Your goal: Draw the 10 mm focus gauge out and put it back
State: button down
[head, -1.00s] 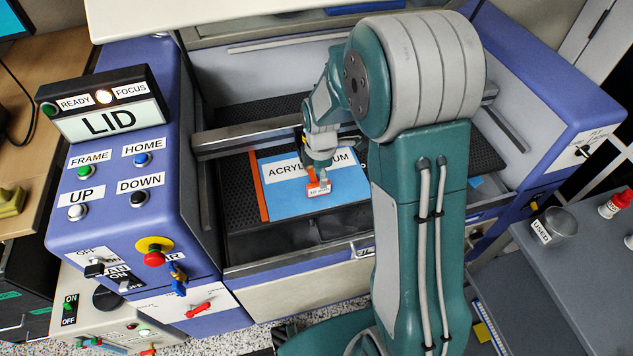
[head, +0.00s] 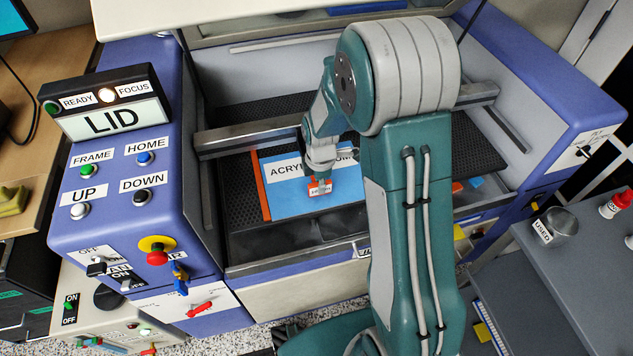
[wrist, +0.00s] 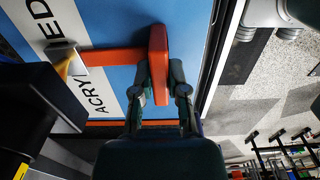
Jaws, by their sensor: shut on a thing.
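The focus gauge is an orange piece with a thin bar and a thicker end block (wrist: 158,60). In the head view its small labelled end (head: 319,188) shows below my gripper (head: 320,178), over the blue acrylic sheet (head: 290,205). In the wrist view my gripper (wrist: 162,82) is shut on the end block, one finger on each side. The bar runs left to a pale, cone-like nozzle (wrist: 70,65). The bar's far end is beside or under the nozzle; I cannot tell whether they touch. My arm hides the laser head in the head view.
The gantry rail (head: 245,137) crosses the bed behind the gauge. The front wall (head: 300,262) of the machine is close below. A control panel (head: 125,190) stands at left. A grey table (head: 580,260) with a cup (head: 557,223) is at right.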

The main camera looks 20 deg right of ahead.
jog(key=shift+s, duration=1.6)
jog(key=shift+s, duration=0.15)
jog(key=shift+s, duration=1.5)
jog(key=shift+r, duration=0.1)
notch_tip(320, 180, up, 3)
jog(key=shift+f, duration=0.1)
